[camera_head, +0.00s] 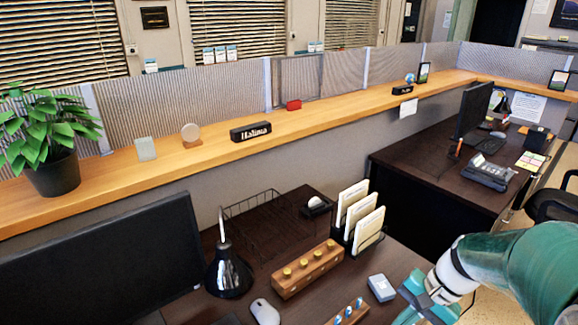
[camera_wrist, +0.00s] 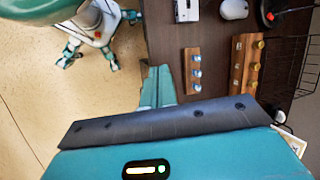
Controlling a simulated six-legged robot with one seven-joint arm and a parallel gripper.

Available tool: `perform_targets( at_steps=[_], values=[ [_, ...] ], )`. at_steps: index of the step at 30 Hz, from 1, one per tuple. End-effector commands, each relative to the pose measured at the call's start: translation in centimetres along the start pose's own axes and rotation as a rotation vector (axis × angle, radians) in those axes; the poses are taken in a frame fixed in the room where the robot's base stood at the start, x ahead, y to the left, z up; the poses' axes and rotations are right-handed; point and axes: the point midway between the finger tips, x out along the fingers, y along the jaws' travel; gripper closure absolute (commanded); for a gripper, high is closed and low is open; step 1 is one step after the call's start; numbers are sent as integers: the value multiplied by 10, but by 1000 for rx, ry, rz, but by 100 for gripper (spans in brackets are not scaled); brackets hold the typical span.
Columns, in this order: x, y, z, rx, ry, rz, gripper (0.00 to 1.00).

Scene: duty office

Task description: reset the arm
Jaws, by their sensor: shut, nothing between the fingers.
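My gripper (camera_head: 428,298) shows at the lower right in the head view, at the end of my teal and white arm. It is over the desk's right side, near a small grey-blue box (camera_head: 381,287). In the wrist view its teal fingers (camera_wrist: 158,75) are together, with nothing between them. They point toward the desk edge, beside a small wooden block with blue-topped pieces (camera_wrist: 192,70). That block is cut off at the bottom of the head view (camera_head: 348,314).
A longer wooden block with brass-coloured knobs (camera_head: 307,270) lies on the desk. A black lamp (camera_head: 229,272), a white mouse (camera_head: 265,311), a monitor (camera_head: 105,265), a wire basket (camera_head: 255,212) and a file rack (camera_head: 362,235) stand around it. Bare floor (camera_wrist: 70,100) is left in the wrist view.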

Motion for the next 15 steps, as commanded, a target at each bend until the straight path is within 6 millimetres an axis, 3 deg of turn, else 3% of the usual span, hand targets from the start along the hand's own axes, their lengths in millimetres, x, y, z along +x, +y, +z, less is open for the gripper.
perform_targets(
  at_steps=[6,15],
  values=[
    [-28,-25,46,-265,184,118,100],
    [-63,-44,105,-610,446,212,100]
  ],
)
